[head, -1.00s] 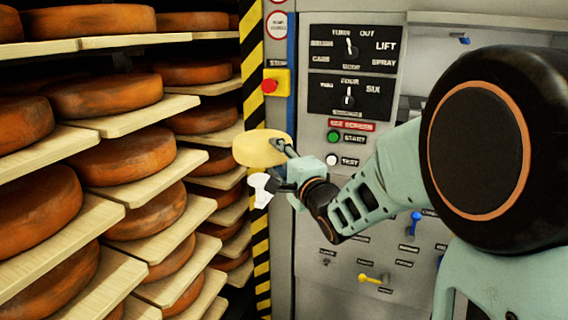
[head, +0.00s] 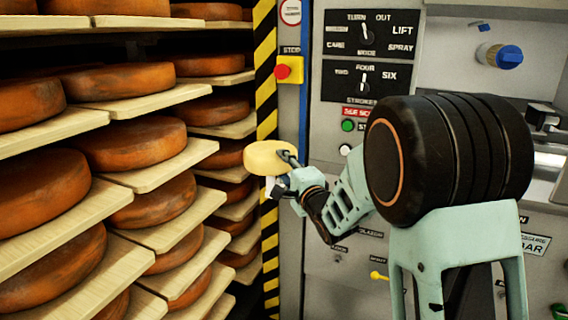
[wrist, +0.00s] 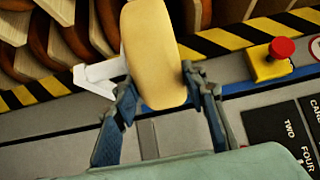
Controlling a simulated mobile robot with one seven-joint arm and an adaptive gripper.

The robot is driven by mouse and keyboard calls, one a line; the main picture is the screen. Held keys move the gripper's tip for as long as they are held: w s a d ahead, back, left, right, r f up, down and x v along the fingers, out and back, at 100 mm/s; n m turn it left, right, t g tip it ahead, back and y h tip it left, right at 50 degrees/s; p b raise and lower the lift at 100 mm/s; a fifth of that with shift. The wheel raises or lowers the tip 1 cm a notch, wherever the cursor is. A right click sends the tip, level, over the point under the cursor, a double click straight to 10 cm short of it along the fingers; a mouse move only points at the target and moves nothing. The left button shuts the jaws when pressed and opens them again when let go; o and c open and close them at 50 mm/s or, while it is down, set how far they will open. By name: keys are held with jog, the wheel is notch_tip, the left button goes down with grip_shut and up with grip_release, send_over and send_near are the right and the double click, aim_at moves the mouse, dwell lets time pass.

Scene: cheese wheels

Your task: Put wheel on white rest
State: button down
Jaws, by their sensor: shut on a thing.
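A pale yellow cheese wheel (head: 265,158) is held up in front of the striped post in the head view. My gripper (head: 287,158) is shut on its right side. In the wrist view the wheel (wrist: 152,50) stands out between the two fingers of my gripper (wrist: 160,98). The white rest (head: 270,186) shows just under the wheel in the head view, partly hidden by my gripper. In the wrist view the white rest (wrist: 98,77) lies left of the wheel and partly behind it. I cannot tell whether they touch.
Wooden shelves (head: 180,147) with several orange-brown cheese wheels fill the left side. A grey control panel (head: 310,215) with knobs and buttons stands on the right. A red stop button (head: 283,71) on a yellow box sits above the wheel, beside the striped post (head: 266,110).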

jog(key=shift+r, duration=0.2)
jog(key=c, duration=1.6)
grip_release()
jog(key=shift+f, duration=0.35)
jog(key=o, duration=0.4)
jog(key=shift+r, duration=0.1)
jog(key=shift+r, duration=0.2)
jog(key=v, duration=1.2)
jog(key=shift+f+p, duration=0.1)
jog(key=shift+p, duration=0.2)
